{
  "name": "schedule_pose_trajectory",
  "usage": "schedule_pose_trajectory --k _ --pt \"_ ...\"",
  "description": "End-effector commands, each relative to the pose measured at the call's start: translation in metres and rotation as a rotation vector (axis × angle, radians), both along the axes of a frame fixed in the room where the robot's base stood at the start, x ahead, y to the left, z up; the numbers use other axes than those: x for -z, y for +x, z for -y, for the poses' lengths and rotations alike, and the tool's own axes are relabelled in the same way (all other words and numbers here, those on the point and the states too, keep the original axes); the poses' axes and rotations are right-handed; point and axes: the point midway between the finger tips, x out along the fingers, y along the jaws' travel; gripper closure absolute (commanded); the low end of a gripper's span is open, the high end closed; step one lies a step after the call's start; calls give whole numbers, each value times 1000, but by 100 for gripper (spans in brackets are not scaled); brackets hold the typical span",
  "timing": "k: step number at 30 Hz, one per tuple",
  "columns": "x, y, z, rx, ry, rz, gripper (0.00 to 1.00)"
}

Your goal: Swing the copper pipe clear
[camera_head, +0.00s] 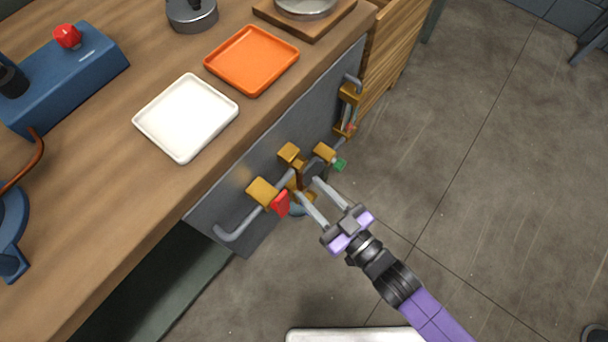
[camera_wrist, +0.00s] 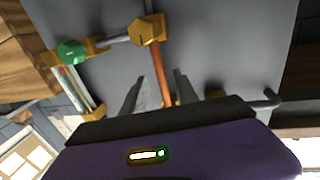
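The copper pipe (camera_wrist: 161,70) shows in the wrist view. It runs down from a brass hex fitting (camera_wrist: 147,30) in front of a grey panel. Its lower end is hidden behind my gripper body. In the head view I cannot clearly make out the pipe among the brass fittings. My gripper (camera_head: 307,186) is at the panel fittings, its two fingers apart. In the wrist view the pipe lies between the fingers of my gripper (camera_wrist: 157,85) as seen from the camera, with gaps on both sides. I cannot tell its depth relative to the fingertips.
The grey panel (camera_head: 238,195) fills the counter front, with a red-handled valve (camera_head: 281,204) and a green handle (camera_head: 340,165) close to my fingers. A white tray (camera_head: 186,117) and an orange tray (camera_head: 252,60) lie on the counter. The floor at right is mostly clear.

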Motion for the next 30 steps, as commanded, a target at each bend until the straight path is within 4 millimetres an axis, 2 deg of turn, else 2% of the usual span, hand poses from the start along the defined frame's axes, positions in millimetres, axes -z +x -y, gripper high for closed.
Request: schedule_pose_trajectory --k 3,9,20,26,30 --pt "0 14 -14 -2 2 1 64" --pt "1 31 -27 -1 0 0 64" --pt "0 35 -30 0 -2 -1 64" --pt "0 35 -30 1 -1 0 100" --pt "0 35 -30 1 -1 0 100"
